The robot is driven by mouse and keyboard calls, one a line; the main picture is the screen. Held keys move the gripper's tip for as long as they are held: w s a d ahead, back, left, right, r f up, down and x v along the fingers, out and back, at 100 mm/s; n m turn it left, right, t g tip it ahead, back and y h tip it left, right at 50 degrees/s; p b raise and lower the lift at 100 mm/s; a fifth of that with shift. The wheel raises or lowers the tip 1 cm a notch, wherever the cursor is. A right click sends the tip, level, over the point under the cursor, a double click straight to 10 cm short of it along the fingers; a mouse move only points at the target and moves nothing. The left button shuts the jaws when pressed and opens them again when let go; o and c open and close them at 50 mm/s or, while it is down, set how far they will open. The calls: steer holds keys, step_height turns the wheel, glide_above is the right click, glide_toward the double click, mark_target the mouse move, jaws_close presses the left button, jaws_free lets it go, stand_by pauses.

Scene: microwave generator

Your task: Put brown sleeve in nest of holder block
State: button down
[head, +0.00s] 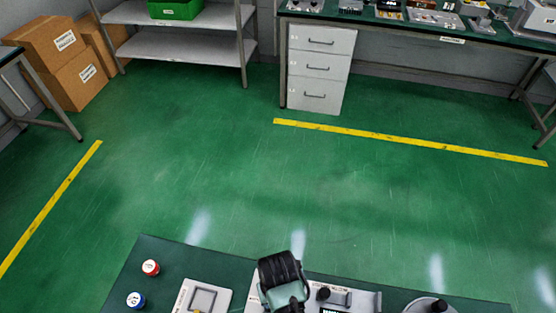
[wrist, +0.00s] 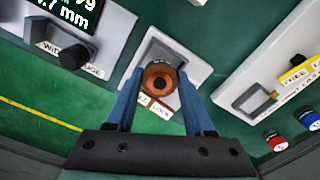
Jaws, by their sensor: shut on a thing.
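The brown sleeve (wrist: 159,77) is a round, copper-brown ring with a dark bore, seen end-on in the wrist view. My gripper (wrist: 160,80) has its two blue fingers shut on it from both sides. A pale block (wrist: 152,49) lies directly beneath, with a partly covered label ending in "LOCK"; I take it for the holder block. I cannot tell whether the sleeve touches the block. In the head view my arm end hides the sleeve.
A width gauge (wrist: 61,37) with a display stands left of the block in the wrist view. To the right is a plate with a square frame (wrist: 258,98). Red (head: 150,267) and blue (head: 136,300) round pieces stand near the left of the green bench (head: 182,262).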

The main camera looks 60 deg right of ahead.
steer(key=shift+f, duration=0.95)
